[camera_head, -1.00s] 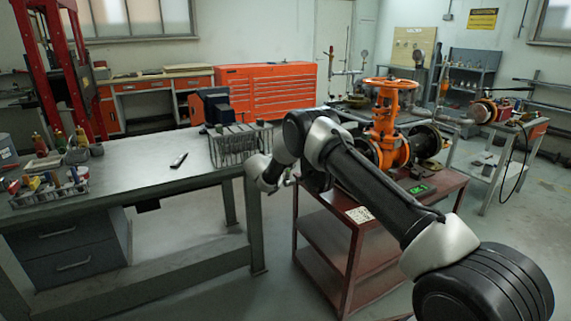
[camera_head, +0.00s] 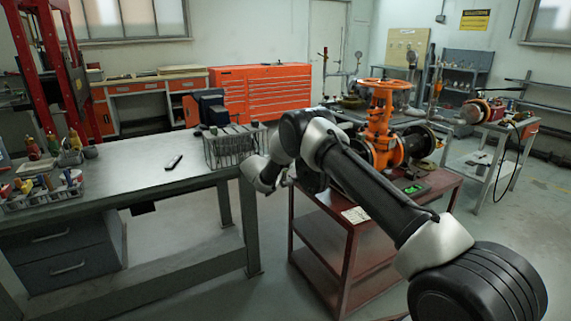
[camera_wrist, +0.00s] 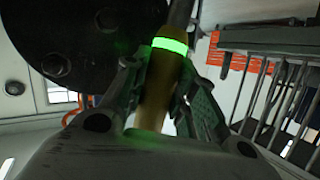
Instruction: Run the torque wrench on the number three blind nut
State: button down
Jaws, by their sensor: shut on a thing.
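In the wrist view my gripper (camera_wrist: 163,68) is shut on a tool with a yellowish handle and a glowing green ring, which looks like the torque wrench (camera_wrist: 155,105). Its far end runs out of the picture at the top. No nut number is readable.
A wire rack (camera_head: 228,150) stands on the grey workbench (camera_head: 130,185) to the left; a rack also shows at right in the wrist view (camera_wrist: 280,95). A device with a green display (camera_head: 413,188) lies on the cart. Open floor lies between bench and cart.

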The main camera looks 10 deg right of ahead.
jog(key=shift+w+d+r, duration=0.1)
jog(key=shift+d, duration=0.05)
jog(key=shift+w+d, duration=0.25)
jog(key=shift+d, duration=0.45)
jog(key=shift+w+d, duration=0.2)
jog(key=shift+d, duration=0.45)
jog(key=shift+w+d, duration=0.25)
jog(key=shift+d, duration=0.5)
dwell(1.8)
jog(key=shift+s, duration=0.15)
dwell(1.9)
dwell(1.9)
